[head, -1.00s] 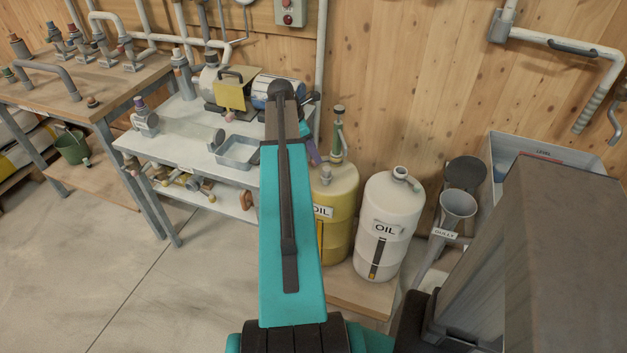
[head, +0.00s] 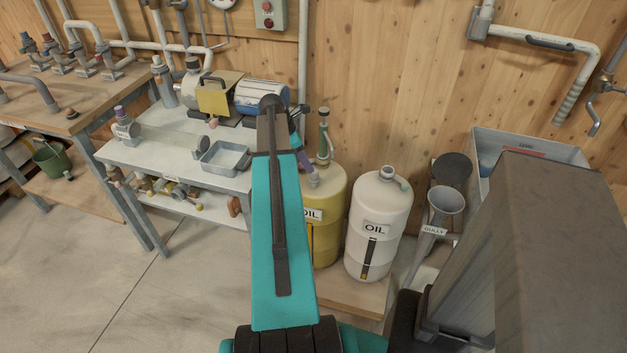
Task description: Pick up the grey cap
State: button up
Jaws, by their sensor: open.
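A grey cap (head: 388,172) appears to sit on the neck of the white oil drum (head: 372,232), which stands upright on a low wooden platform right of my arm. It is small in the picture, and I cannot tell its exact shape. My teal arm rises through the middle of the head view, left of the white drum and partly in front of the yellow oil drum (head: 327,225).
A grey metal table (head: 150,158) at the left holds a pump (head: 215,97) and an open tray (head: 224,158). A funnel labelled GULLY (head: 446,203) and a grey bin (head: 545,143) stand at the right. Floor is clear at lower left.

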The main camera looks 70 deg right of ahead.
aim_at(314, 175)
jog(key=shift+x, duration=2.1)
jog(key=shift+p+x, duration=0.5)
jog(key=shift+x, duration=2.15)
jog(key=c, duration=0.9)
jog(key=shift+r, duration=0.1)
